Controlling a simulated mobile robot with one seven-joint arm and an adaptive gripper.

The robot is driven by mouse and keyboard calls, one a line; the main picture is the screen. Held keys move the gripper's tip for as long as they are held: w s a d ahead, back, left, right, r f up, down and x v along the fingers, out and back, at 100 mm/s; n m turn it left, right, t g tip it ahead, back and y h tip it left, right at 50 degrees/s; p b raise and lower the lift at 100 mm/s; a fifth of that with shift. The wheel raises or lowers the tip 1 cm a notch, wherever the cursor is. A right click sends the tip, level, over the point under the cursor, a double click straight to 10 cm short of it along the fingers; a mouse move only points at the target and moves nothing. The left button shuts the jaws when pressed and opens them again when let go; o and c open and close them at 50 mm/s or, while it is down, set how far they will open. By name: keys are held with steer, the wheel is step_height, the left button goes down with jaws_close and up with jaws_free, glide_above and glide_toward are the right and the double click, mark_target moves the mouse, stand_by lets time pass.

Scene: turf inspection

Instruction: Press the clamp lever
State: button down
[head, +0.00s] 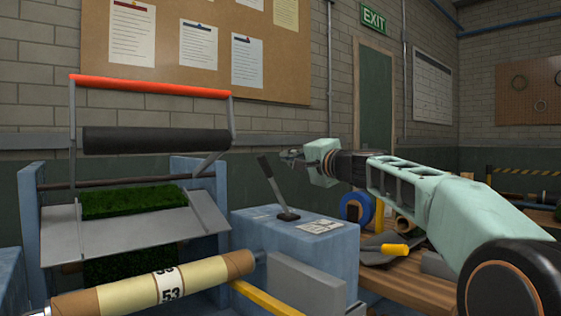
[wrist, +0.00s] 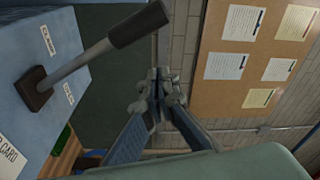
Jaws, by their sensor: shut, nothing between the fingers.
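The clamp lever (head: 276,188) stands on top of a blue housing (head: 300,246), with a thin metal shaft and a dark grip leaning up to the left. In the wrist view the lever (wrist: 80,62) rises from a brown base at the left, its grip near the top. My gripper (head: 289,155) is just right of the grip in the head view, at about its height. In the wrist view my gripper (wrist: 160,82) has its fingertips together with nothing between them, apart from the lever.
A roller frame with a red bar (head: 150,88) and a turf strip (head: 130,201) stands at the left. A cardboard tube (head: 160,287) lies in front. A wooden bench (head: 400,275) with blue tape (head: 357,209) and tools is at right.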

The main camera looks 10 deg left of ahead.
steer(key=b+v, duration=0.1)
steer(key=v, duration=0.7)
steer(key=shift+s+b, duration=0.2)
steer(key=shift+b, duration=0.15)
